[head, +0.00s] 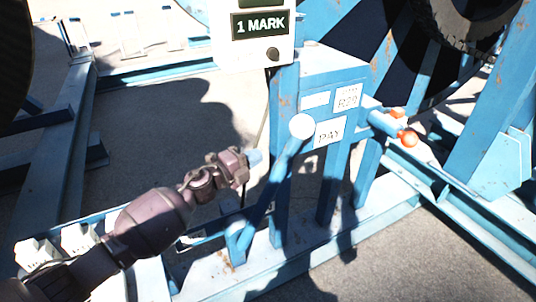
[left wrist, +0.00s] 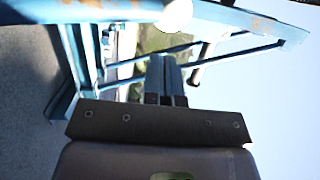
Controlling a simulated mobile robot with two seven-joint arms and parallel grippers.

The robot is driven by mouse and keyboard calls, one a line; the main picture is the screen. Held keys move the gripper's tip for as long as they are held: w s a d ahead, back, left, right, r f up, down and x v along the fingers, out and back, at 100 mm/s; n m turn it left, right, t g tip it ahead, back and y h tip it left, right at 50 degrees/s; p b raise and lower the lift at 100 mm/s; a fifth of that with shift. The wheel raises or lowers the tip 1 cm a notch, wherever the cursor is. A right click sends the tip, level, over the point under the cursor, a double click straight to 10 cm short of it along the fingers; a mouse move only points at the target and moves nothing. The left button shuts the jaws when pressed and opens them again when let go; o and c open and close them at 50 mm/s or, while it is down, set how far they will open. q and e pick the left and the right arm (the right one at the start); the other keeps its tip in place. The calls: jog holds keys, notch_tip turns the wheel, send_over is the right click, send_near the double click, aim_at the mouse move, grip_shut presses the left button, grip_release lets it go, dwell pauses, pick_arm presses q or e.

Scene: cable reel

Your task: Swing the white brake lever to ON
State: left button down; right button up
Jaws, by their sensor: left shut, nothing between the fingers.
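The brake lever shows in the head view as a slanted blue bar with a round white knob (head: 302,126) at its top. Its foot is at a bracket low on the blue frame, and it leans up to the right. My left gripper (head: 255,157) is shut and empty, just left of the lever and a little below the knob; I cannot tell if it touches the bar. In the left wrist view the closed fingers (left wrist: 166,75) point up, with the white knob (left wrist: 176,14) beyond them. No ON marking is readable. My right gripper is not in view.
A blue post with white labels (head: 330,131) stands behind the lever. A white box reading "1 MARK" (head: 259,25) is above. Orange knobs (head: 408,138) stick out right of the post, near the large reel. Blue frame rails (head: 400,195) run along the floor.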

pick_arm(q)
jog(key=shift+s+a+r+n+t+y, duration=1.3)
jog(key=shift+a+r+n+t, duration=0.8)
jog(key=shift+r+n, duration=1.1)
jog(key=s+a+f+n+g+y, duration=0.1)
jog(key=s+a+f+n+y, duration=0.2)
jog(key=s+f, duration=0.6)
jog(key=s+a+f+n+g+y, duration=0.2)
jog(key=s+a+f+n+y, duration=0.2)
jog(key=s+a+f+n, duration=0.3)
jog(key=s+a+f+n+g+y, duration=0.2)
jog(key=s+a+f+n+y, duration=0.2)
jog(key=s+f+n, duration=0.6)
jog(key=s+a+f, duration=0.1)
jog(key=s, duration=0.5)
jog(key=shift+s+a, duration=0.2)
jog(key=shift+a, duration=0.1)
